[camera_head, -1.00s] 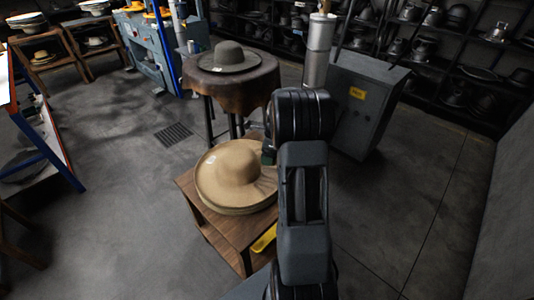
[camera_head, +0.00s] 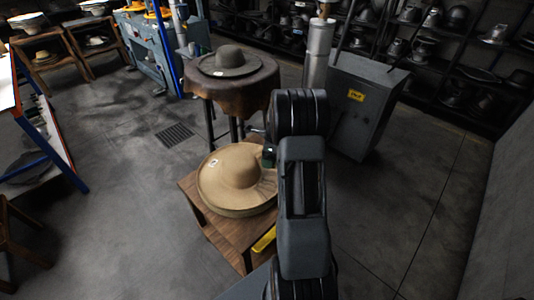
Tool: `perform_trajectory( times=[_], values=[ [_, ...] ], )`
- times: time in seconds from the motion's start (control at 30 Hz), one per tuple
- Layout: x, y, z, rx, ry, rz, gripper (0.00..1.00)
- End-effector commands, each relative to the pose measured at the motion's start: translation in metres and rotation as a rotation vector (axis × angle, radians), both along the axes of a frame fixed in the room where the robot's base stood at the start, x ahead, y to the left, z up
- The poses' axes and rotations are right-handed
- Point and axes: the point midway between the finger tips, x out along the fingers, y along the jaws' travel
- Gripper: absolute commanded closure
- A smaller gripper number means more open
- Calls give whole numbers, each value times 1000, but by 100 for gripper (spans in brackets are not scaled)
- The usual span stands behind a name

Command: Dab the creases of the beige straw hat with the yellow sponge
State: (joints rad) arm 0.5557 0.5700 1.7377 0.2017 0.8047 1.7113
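The beige straw hat (camera_head: 236,170) sits brim down on a small wooden table (camera_head: 192,187), in the middle of the head view. It seems to rest on one or more further brims. My arm stands in front of the hat's right side and hides part of the brim. My gripper is mostly hidden behind the arm; only a dark greenish piece beside the crown shows, so its fingers cannot be made out. A yellow item (camera_head: 263,240) shows low at the table's right side, partly hidden by my arm; I cannot tell whether it is the sponge.
A grey hat (camera_head: 229,61) lies on a round, brown-covered table (camera_head: 205,88) behind. A grey metal cabinet (camera_head: 345,115) stands to the right, with dark shelves of hats beyond. A blue-framed rack (camera_head: 62,160) is at left. The floor (camera_head: 110,200) left of the wooden table is clear.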

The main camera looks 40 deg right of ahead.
Motion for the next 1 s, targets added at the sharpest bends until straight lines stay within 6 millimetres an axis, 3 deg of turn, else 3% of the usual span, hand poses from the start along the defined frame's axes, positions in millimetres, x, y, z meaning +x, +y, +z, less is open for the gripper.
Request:
perform_trajectory(
  times=[0.47,1.0],
  values=[
    [0,0,-7,0,0,1,30],
    [0,0,-66,-2,0,1,30]
  ],
)
